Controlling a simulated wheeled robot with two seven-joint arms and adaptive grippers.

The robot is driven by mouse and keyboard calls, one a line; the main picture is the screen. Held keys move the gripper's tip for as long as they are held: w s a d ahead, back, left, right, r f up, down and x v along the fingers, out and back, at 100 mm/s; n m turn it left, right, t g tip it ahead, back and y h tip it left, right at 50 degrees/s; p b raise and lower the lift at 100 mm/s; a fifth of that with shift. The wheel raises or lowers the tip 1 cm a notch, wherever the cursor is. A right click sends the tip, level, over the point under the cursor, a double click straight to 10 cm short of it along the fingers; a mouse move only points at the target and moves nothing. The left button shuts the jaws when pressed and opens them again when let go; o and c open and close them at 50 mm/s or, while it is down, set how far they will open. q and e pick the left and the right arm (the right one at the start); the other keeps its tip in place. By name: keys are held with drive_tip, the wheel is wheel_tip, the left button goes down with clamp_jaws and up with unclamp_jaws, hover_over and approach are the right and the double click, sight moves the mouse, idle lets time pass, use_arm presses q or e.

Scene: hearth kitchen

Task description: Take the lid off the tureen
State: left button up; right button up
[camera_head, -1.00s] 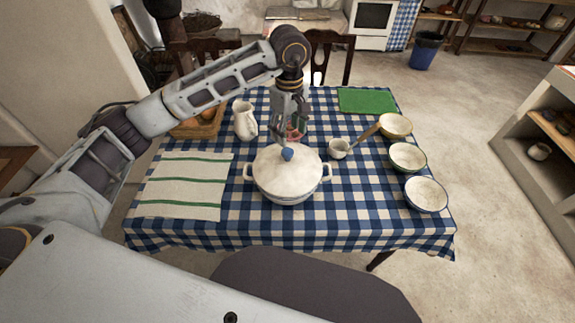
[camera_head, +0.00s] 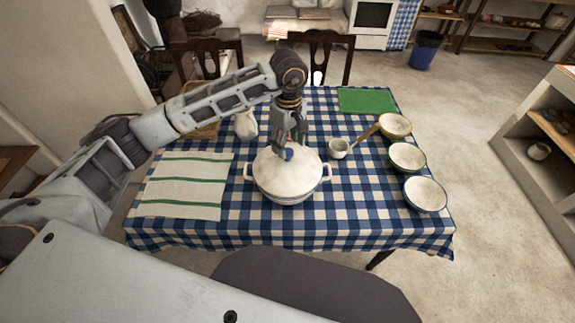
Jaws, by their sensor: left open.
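The white tureen (camera_head: 286,197) stands on the checked tablecloth near the middle of the table, with a handle on each side. Its white domed lid (camera_head: 285,176) sits on top. The lid's blue knob (camera_head: 288,154) is partly hidden by my left gripper (camera_head: 286,153). My left gripper points down, open, with its fingers around or just beside the knob; I cannot tell whether they touch it. My right gripper does not show.
A striped cloth (camera_head: 185,185) lies left of the tureen. A white jug (camera_head: 246,125) and a basket (camera_head: 203,130) stand behind, partly hidden by my arm. A ladle (camera_head: 339,149), several bowls (camera_head: 426,194) on the right and a green mat (camera_head: 366,100) are also on the table. The front of the table is clear.

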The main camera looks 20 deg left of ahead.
sight(288, 151)
use_arm(q)
drive_tip(key=shift+s+f, duration=0.2)
drive_tip(key=shift+f, duration=1.05)
drive_tip(key=shift+f+p, duration=0.3)
drive_tip(key=shift+f, duration=0.55)
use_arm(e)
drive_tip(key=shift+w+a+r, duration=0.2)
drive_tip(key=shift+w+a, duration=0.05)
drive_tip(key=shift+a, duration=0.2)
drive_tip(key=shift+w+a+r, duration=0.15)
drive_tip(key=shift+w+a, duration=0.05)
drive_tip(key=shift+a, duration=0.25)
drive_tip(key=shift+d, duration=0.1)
